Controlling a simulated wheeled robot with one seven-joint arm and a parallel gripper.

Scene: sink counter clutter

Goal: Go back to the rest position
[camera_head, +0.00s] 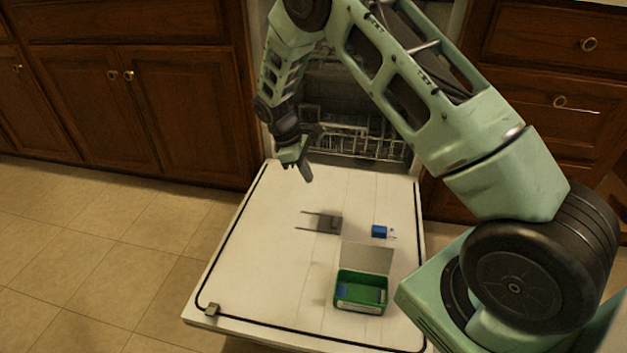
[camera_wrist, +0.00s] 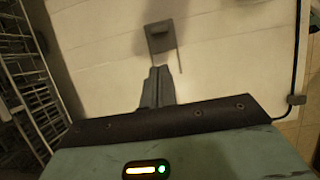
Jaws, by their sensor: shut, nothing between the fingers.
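My gripper (camera_head: 308,178) hangs above the far left part of the open dishwasher door (camera_head: 250,265). Its fingers point down. The wrist view shows the two fingers (camera_wrist: 158,72) together and empty. A flat grey object with two thin prongs (camera_head: 328,224) lies on the door, nearer the camera than my gripper and apart from it. The same pronged object also shows in the wrist view (camera_wrist: 158,40), beyond the fingertips.
A green box (camera_head: 361,306) with its lid open lies near the door's front right, with something blue inside. A small blue item (camera_head: 379,231) lies behind it. The dishwasher rack (camera_head: 355,140) stands behind my gripper. The left of the door is clear.

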